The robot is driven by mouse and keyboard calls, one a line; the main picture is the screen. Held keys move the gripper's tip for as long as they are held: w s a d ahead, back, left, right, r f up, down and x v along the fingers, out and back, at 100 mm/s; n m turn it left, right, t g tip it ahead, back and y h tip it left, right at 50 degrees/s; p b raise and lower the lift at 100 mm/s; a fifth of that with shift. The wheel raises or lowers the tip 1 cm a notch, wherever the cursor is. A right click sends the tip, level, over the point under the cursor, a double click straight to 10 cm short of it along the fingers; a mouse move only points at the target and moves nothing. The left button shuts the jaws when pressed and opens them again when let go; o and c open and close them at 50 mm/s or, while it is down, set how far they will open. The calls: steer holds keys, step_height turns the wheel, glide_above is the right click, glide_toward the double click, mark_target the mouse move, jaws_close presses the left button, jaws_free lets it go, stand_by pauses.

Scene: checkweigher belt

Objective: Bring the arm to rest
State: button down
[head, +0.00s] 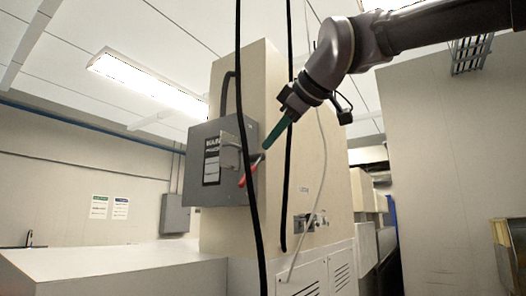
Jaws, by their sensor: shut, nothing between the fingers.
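My arm comes in from the upper right, and my gripper (269,143) points down and left with its green fingers together. Nothing shows between them. The fingertips are close to a grey switch box (212,185) on the side of a beige cabinet, in the middle of the view. A red handle (246,175) sticks out at the box's right side, just below and left of the fingertips. I cannot tell whether the tips touch it.
Black cables (247,120) hang in front of the box and cabinet (258,80), close to my gripper. A thin grey cable (322,150) hangs to their right. A pale counter (110,262) is at lower left, and a large grey panel (450,170) at right.

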steer(key=d+f+m+g+h, duration=0.2)
steer(key=d+f+m, duration=0.7)
steer(key=f, duration=0.5)
steer(key=d+f+m+g+h, duration=0.1)
steer(key=d+f+m+h, duration=0.2)
steer(key=d+f+m, duration=0.7)
steer(key=d+f, duration=0.3)
steer(key=f, duration=0.2)
steer(key=shift+w+m+g, duration=0.3)
steer(key=shift+g, duration=0.1)
